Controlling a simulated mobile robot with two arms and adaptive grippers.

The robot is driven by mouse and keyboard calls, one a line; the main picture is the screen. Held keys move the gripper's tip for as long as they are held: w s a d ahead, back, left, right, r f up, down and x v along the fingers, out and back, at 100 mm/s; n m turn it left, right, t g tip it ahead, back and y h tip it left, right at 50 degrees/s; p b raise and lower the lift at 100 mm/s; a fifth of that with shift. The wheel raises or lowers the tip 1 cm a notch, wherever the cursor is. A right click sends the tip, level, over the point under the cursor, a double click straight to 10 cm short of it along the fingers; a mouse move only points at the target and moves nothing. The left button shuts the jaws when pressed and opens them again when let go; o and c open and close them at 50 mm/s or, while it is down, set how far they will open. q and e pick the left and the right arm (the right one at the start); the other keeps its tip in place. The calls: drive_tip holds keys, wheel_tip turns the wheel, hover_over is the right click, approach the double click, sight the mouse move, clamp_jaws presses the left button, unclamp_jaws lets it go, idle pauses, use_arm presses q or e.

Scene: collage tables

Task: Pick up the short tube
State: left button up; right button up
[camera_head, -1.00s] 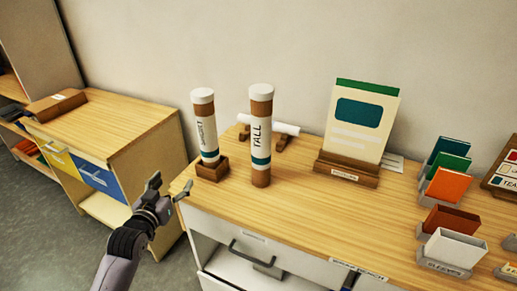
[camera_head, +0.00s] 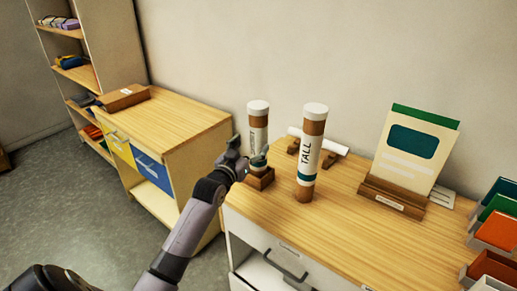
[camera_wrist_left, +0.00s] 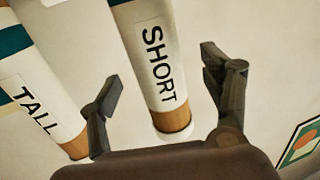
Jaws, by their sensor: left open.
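The short tube (camera_head: 257,124), brown with a white label and white cap, stands upright in a small wooden base (camera_head: 261,179) near the left end of the table. My left gripper (camera_head: 248,158) is open at the short tube and covers part of its label and lower body. In the left wrist view the short tube (camera_wrist_left: 157,65), marked SHORT, lies between the two open fingers of my gripper (camera_wrist_left: 165,95), with gaps on both sides. The tall tube (camera_head: 309,150) stands upright just to the right; it also shows in the wrist view (camera_wrist_left: 35,85). My right gripper is not in view.
A white roll (camera_head: 325,142) lies on wooden supports behind the tubes. A sign in a wooden holder (camera_head: 392,196) and several coloured card holders (camera_head: 497,232) stand to the right. A wooden cabinet (camera_head: 175,112) stands at left. The table front is clear.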

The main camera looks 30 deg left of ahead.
use_arm(q)
drive_tip(key=shift+w+r+p, duration=0.15)
drive_tip(key=shift+w+p, duration=0.2)
drive_tip(key=shift+w, duration=0.3)
drive_tip(key=w+p, duration=0.1)
drive_tip(key=w, duration=0.2)
drive_tip(key=shift+w+a, duration=0.1)
drive_tip(key=shift+w+a+f, duration=0.1)
drive_tip(key=shift+w+f, duration=0.15)
drive_tip(key=shift+w, duration=0.2)
drive_tip(key=shift+s, duration=0.1)
drive_tip(key=shift+c, duration=0.3)
drive_tip(key=c, duration=1.2)
drive_tip(key=shift+c, duration=0.4)
drive_tip(key=shift+r, duration=0.15)
